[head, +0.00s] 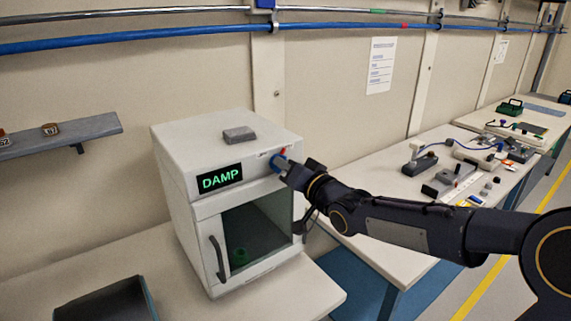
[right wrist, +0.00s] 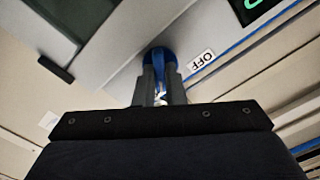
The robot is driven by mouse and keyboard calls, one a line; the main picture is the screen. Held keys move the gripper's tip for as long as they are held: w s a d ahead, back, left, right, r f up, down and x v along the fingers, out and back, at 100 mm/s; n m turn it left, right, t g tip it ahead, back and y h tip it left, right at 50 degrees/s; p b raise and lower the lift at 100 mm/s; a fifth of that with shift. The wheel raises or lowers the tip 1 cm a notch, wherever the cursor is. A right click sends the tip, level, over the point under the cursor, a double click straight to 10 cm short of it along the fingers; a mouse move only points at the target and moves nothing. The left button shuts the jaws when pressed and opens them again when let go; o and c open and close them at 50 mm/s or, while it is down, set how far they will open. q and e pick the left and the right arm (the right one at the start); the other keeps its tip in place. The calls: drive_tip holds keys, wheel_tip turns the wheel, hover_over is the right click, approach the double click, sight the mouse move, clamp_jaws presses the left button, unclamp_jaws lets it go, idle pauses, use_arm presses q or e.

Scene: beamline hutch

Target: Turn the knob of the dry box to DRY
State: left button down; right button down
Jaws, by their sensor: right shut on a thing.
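The dry box (head: 180,228) is a white cabinet on the table in the head view, with a dark window and a handle on its door. Its display (head: 219,178) reads DAMP in green. The blue knob (head: 276,164) is at the upper right of its front, partly hidden by my right gripper (head: 283,168). In the right wrist view the fingers are shut on the blue knob (right wrist: 160,56), beside a label (right wrist: 201,60) that reads OFF. A small red mark (head: 283,151) shows above the knob. Which setting the knob points to cannot be told. My left gripper is not in view.
A grey block (head: 239,135) lies on top of the dry box. A green item (head: 239,257) shows behind its window. A shelf (head: 70,136) is on the wall at left, and a dark open bin (head: 105,302) is at front left. A bench (head: 375,212) with several tools stands at right.

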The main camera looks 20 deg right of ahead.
drive_tip(key=shift+m, duration=0.7)
drive_tip(key=shift+f, duration=0.1)
drive_tip(key=c, duration=1.5)
unclamp_jaws()
drive_tip(key=v, duration=0.7)
drive_tip(key=shift+s+d, duration=0.15)
drive_tip(key=shift+s, duration=0.2)
